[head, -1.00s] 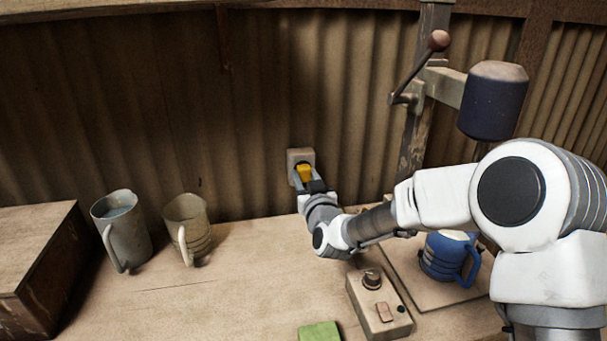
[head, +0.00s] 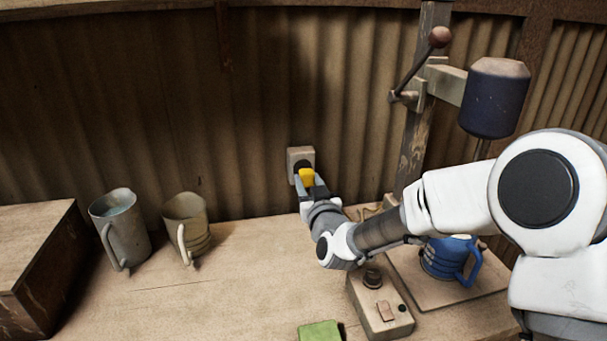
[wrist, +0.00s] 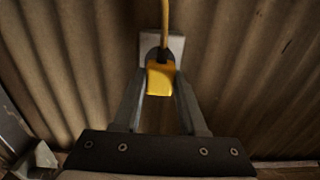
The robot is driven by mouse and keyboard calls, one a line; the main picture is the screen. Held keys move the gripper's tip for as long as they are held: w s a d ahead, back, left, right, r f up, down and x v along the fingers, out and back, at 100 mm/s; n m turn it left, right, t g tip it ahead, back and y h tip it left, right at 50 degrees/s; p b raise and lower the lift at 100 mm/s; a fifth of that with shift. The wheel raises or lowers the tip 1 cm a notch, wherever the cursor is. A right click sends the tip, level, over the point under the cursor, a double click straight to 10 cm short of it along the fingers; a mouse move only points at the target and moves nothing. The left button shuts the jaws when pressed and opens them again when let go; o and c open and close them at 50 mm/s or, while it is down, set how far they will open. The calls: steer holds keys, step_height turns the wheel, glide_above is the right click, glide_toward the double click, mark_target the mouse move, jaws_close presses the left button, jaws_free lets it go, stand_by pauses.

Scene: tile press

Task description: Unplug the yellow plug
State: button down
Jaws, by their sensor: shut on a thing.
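The yellow plug (head: 307,177) is between the fingers of my gripper (head: 306,183), just in front of the wall socket (head: 293,154). In the wrist view the yellow plug (wrist: 161,79) sits between the two finger tips of my gripper (wrist: 160,85), with a yellow cord rising from it. The pale plate of the socket (wrist: 176,46) shows behind it. The socket's dark round face is partly visible above the plug in the head view. I cannot tell whether the plug's pins are still inside the socket.
Two grey-brown mugs (head: 122,232) (head: 188,225) stand at the left beside a wooden box (head: 35,255). A control box (head: 380,306), a green block (head: 320,331) and a blue mug (head: 441,262) are at the right front. A press with a lever (head: 425,62) stands behind my arm. The middle left of the bench is clear.

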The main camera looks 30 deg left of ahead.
mark_target(308, 181)
steer(key=shift+b+v, duration=0.4)
steer(key=shift+v, duration=1.1)
steer(key=shift+s+d, duration=0.1)
